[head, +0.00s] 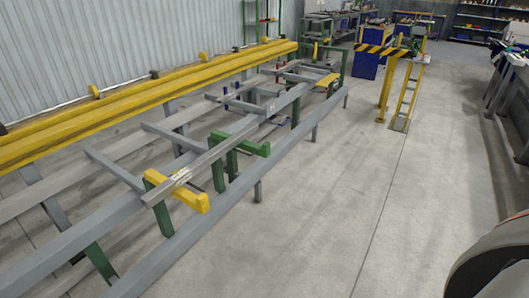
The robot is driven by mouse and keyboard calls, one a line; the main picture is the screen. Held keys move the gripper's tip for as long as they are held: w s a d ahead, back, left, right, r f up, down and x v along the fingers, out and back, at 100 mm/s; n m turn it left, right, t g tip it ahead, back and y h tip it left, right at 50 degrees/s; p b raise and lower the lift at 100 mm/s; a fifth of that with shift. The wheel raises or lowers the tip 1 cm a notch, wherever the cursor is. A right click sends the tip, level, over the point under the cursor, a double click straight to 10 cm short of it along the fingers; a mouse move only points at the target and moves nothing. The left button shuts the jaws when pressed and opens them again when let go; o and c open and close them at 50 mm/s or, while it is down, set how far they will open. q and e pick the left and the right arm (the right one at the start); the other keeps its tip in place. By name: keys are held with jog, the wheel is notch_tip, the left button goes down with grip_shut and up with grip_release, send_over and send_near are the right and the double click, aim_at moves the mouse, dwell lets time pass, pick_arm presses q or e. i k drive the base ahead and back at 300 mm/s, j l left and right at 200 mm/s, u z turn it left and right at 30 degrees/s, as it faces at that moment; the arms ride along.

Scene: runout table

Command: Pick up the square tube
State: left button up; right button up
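A long grey square tube (212,158) lies slantwise on the runout table (205,215), left of the middle of the head view. Its near end rests over a yellow-ended cross arm (190,196). A pale mark shows on the tube near that end. Its far end is hard to tell from the grey frame behind it. Neither of my grippers is in view, and nothing touches the tube from above.
A yellow rail (130,98) runs along the table's back by the corrugated wall. Green supports (245,143) stand near the tube. A yellow post frame (405,90) stands beyond. The concrete floor (340,210) right of the table is clear. A rounded grey part fills the lower right corner.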

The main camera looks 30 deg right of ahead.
aim_at(163, 190)
jog(key=z, duration=0.4)
jog(key=i+j+z, duration=0.15)
jog(key=i+j, duration=0.2)
jog(key=i, duration=0.2)
jog(key=i+j+z, duration=0.15)
jog(key=i+j, duration=0.3)
